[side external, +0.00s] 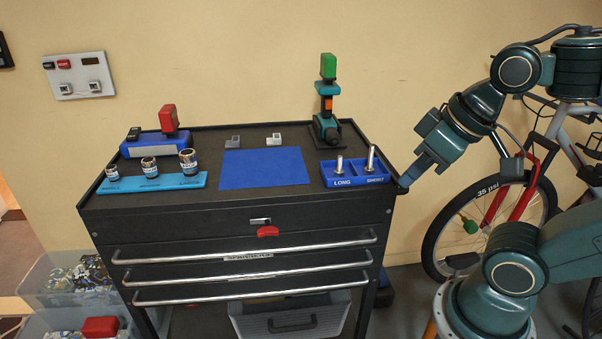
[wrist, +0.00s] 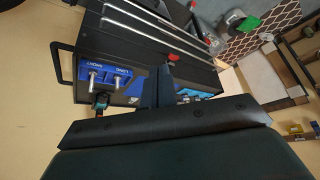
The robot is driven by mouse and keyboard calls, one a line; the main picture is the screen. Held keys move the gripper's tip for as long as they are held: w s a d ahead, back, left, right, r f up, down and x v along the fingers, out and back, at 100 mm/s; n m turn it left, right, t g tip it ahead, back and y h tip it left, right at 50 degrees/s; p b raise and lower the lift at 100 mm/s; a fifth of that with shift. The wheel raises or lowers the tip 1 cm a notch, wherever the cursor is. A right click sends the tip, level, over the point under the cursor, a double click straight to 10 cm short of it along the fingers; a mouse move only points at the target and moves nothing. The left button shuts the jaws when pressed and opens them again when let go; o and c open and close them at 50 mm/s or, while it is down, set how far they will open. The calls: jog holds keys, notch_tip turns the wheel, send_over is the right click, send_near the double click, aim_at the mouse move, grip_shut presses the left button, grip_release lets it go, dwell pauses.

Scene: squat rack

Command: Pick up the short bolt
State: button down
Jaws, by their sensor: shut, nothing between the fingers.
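A blue tray (side external: 357,181) labelled LONG and SHORT sits at the right front of the black cart top. Two metal bolts stand upright in it. The bolt behind the LONG label (side external: 339,166) looks shorter than the bolt behind the SHORT label (side external: 371,158). The tray also shows at the left in the wrist view (wrist: 119,80), with both bolts small. My gripper (side external: 403,187) is shut and empty, just right of the cart's right edge, beside the tray and apart from both bolts. Its dark fingers (wrist: 158,75) are together in the wrist view.
A blue mat (side external: 264,168) lies left of the tray. A light blue rack (side external: 150,184) with several sockets is further left. A teal tool with a green top (side external: 328,110) stands behind the tray. A bicycle (side external: 490,225) is at the right.

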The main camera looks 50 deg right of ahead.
jog(key=c, duration=1.1)
grip_release()
jog(key=shift+w+r, duration=0.1)
jog(key=w+d+r+n+g, duration=0.2)
jog(key=w+d+n, duration=0.2)
jog(key=w+n, duration=0.25)
jog(key=w+d+r+n+g, duration=0.1)
jog(key=w+d+r+n, duration=0.15)
jog(key=w+n, duration=0.35)
jog(key=w+d+f+n+g, duration=0.1)
jog(key=w+d+f+n, duration=0.1)
jog(key=w+d+n, duration=0.1)
jog(key=w+d+f+n, duration=0.2)
jog(key=w+d+n, duration=0.1)
jog(key=w+d, duration=0.1)
jog(key=w+d+f+n+g, duration=0.1)
jog(key=w+d+f+n, duration=0.1)
jog(key=d, duration=0.4)
jog(key=shift+w+f+n+g, duration=0.15)
jog(key=shift+w+n, duration=0.1)
jog(key=shift+w, duration=0.4)
jog(key=shift+w+f+n+g, duration=0.15)
jog(key=shift+w+n, duration=0.05)
jog(key=shift+w, duration=0.45)
